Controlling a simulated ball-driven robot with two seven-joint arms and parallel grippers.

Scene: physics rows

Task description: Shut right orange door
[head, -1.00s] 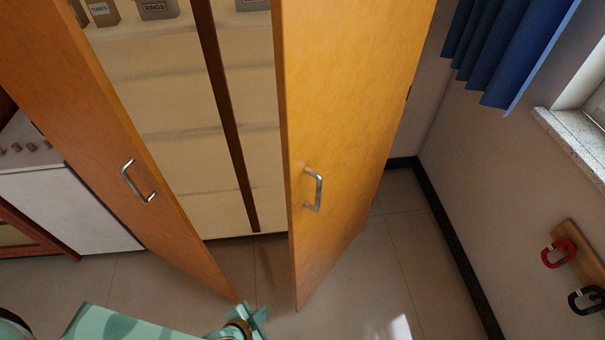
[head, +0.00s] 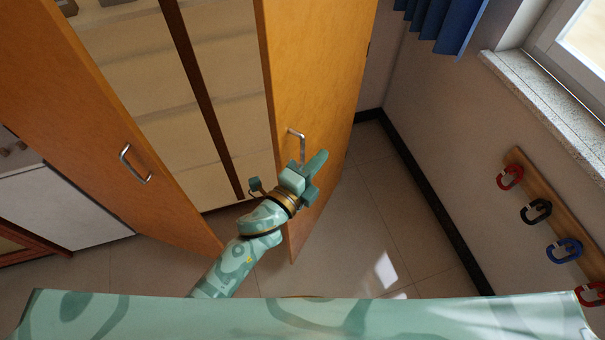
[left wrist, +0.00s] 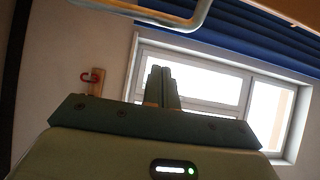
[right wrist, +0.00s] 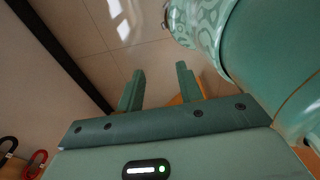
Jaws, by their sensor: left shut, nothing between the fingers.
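The right orange door (head: 315,70) stands open in the head view, its free edge swung out toward me. Its metal bar handle (head: 298,138) is on the face near the free edge. My left gripper (head: 316,165) is shut and empty, in front of this door just below and right of the handle; I cannot tell whether it touches the door. In the left wrist view its closed fingers (left wrist: 162,87) point toward the window, and the handle (left wrist: 165,16) crosses the top. My right gripper (right wrist: 160,90) is open and empty in the right wrist view, above the floor.
The left orange door (head: 90,120) also stands open. Pale shelves (head: 170,110) show between the doors. A window (head: 575,50) and a wooden rack (head: 545,205) with coloured hooks are on the right wall. Tiled floor (head: 385,215) is clear between door and wall.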

